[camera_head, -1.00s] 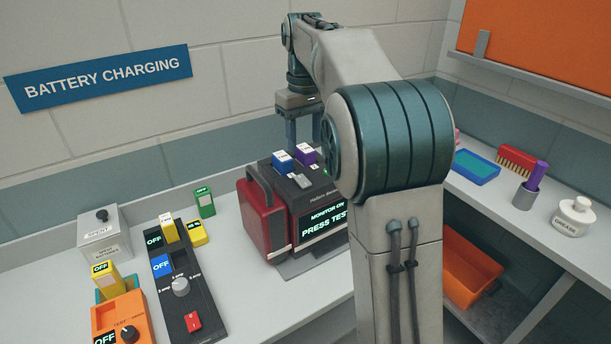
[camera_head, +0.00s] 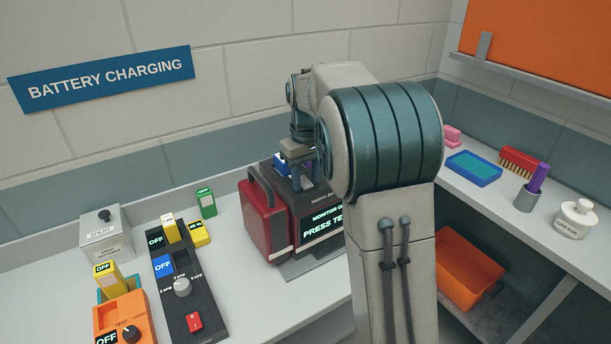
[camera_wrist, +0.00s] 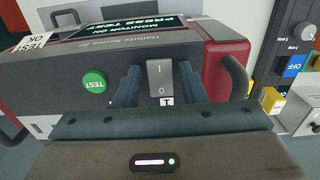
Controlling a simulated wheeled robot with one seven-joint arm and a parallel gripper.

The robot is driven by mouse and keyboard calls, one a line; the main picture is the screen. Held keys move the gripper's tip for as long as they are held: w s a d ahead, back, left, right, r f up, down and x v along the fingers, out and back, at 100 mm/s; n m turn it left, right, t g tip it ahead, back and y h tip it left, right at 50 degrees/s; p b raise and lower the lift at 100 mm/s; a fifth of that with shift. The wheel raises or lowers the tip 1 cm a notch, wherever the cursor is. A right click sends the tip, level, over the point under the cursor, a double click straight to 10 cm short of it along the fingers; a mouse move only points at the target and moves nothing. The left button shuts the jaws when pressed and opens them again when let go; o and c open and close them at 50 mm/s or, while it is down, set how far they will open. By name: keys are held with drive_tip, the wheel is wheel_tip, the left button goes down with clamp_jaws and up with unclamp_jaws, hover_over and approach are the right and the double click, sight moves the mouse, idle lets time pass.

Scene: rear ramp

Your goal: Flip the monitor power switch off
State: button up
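The monitor (camera_head: 318,249) is a dark box with a red left side, standing on the counter; its screen reads MONITOR ON and PRESS TEST, partly hidden by my arm. In the wrist view, its grey rocker switch (camera_wrist: 160,78), marked I and 0, sits on a dark face beside a round green TEST button (camera_wrist: 94,81). My gripper (camera_wrist: 160,88) is open, with one finger on each side of the switch; I cannot tell whether they touch it. In the head view, my gripper (camera_head: 300,178) is down at the monitor's top, and my arm hides the monitor's right part.
A black charger panel (camera_head: 180,300) with yellow and blue blocks, an orange tester (camera_head: 108,318) and a grey box (camera_head: 106,236) stand at left. A blue tray (camera_head: 474,168) and a grease pot (camera_head: 573,219) stand on the right shelf. An orange bin (camera_head: 468,268) sits below.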

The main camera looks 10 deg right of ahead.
drive_tip(key=c, duration=0.6)
drive_tip(key=g+p, duration=0.1)
drive_tip(key=p, duration=0.2)
drive_tip(key=shift+w+r, duration=0.15)
drive_tip(key=shift+r, duration=0.2)
drive_tip(key=g+p, duration=0.1)
drive_tip(key=p, duration=0.2)
drive_tip(key=shift+w+a+h, duration=0.1)
drive_tip(key=shift+w+h, duration=0.05)
drive_tip(key=shift+h, duration=0.25)
drive_tip(key=shift+w+f+g+p, duration=0.1)
drive_tip(key=shift+g+p, duration=0.2)
drive_tip(key=shift+p, duration=0.25)
drive_tip(key=shift+f, duration=0.1)
drive_tip(key=o, duration=1)
drive_tip(key=shift+c, duration=0.2)
